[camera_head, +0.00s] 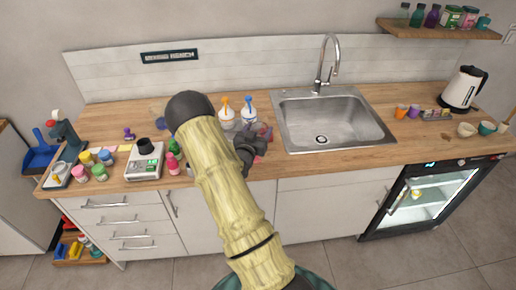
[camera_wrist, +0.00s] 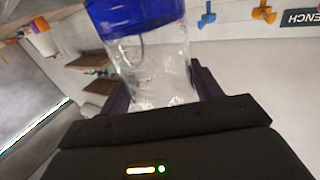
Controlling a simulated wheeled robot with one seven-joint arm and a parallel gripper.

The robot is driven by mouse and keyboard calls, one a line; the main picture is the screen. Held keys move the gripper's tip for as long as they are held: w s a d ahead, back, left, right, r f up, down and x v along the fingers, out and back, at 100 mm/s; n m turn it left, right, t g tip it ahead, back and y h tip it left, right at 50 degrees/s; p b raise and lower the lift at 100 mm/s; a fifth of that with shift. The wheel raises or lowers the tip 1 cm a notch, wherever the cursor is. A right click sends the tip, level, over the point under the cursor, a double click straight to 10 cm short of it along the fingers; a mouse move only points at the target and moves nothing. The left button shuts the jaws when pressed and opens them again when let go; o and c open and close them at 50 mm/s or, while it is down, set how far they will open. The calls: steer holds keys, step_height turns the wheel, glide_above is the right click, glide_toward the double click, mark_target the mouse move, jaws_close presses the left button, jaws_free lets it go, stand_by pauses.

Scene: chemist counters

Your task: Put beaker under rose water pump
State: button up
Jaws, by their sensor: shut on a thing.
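My gripper (camera_head: 262,135) is over the counter left of the sink, partly hidden by my arm in the head view. I cannot make out the beaker clearly in the head view. Two white pump bottles stand behind the gripper, one with an orange top (camera_head: 226,115) and one with a blue top (camera_head: 248,112). Their orange head (camera_wrist: 264,13) and blue head (camera_wrist: 207,15) show in the wrist view. I cannot tell which pump is rose water.
Left on the counter (camera_head: 115,105) are a scale (camera_head: 145,160) and several small coloured jars. The sink (camera_head: 332,122) with a tall tap (camera_head: 328,62) lies right of the gripper. Cups and a kettle (camera_head: 463,88) stand at the far right.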

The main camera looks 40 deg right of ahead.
mark_target(261, 132)
steer(key=shift+f+p, duration=0.3)
steer(key=shift+f, duration=1.4)
steer(key=shift+w+f+p, duration=0.15)
steer(key=shift+f+p, duration=0.3)
steer(key=shift+f, duration=1.1)
steer(key=shift+s+d+f, duration=0.15)
steer(key=shift+s+f, duration=0.05)
steer(key=shift+f, duration=0.15)
steer(key=shift+w+a+f, duration=0.2)
steer(key=o, duration=1.1)
steer(key=shift+s+r, duration=0.1)
steer(key=shift+s, duration=0.05)
steer(key=shift+p, duration=0.3)
